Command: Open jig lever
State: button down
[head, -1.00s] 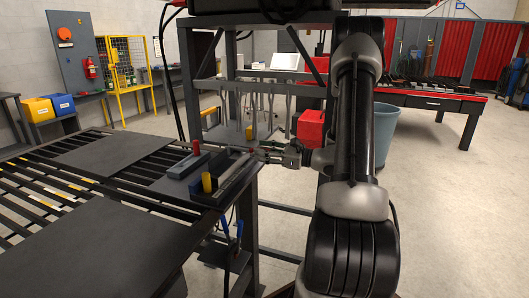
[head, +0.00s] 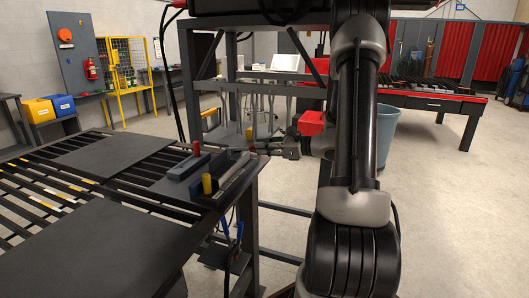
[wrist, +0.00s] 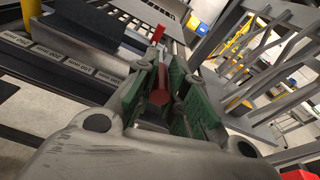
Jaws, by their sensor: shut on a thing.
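The jig sits on the near right corner of the slatted table. It has a grey block (head: 188,166), an upright red pin (head: 196,148) and a yellow pin (head: 207,184). In the wrist view my gripper (wrist: 157,92) has its green-padded fingers closed on a red cylindrical handle (wrist: 160,97), which looks like the jig lever's grip. The lever's arm and pivot are mostly hidden by the fingers. In the head view my gripper (head: 264,152) reaches in from the right at the jig's far edge.
A flat dark plate (head: 110,240) covers part of the table in front. Open floor lies to the right.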

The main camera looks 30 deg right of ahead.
jog(key=w+r+g+h, duration=0.1)
jog(key=r, duration=0.1)
jog(key=a+r+g+h, duration=0.1)
jog(key=r, duration=0.1)
jog(key=w+a+r+g+h, duration=0.1)
jog(key=r+g, duration=0.1)
jog(key=shift+w+r, duration=0.25)
jog(key=shift+w, duration=0.05)
jog(key=w+a+r+g+h, duration=0.4)
jog(key=w+g+h, duration=0.1)
jog(key=w+g, duration=0.1)
jog(key=shift+w+a+r+g, duration=0.15)
jog(key=shift+a+g, duration=0.15)
jog(key=shift+a, duration=0.1)
jog(key=c, duration=1.5)
grip_release()
jog(key=shift+o, duration=0.4)
jog(key=r, duration=0.3)
jog(key=shift+w+d+r, duration=0.15)
jog(key=shift+d+r, duration=0.05)
jog(key=shift+d, duration=0.2)
jog(key=s+v, duration=0.1)
jog(key=v, duration=0.7)
jog(key=shift+a+r, duration=0.2)
jog(key=shift+r, duration=0.05)
jog(key=shift+s, duration=0.1)
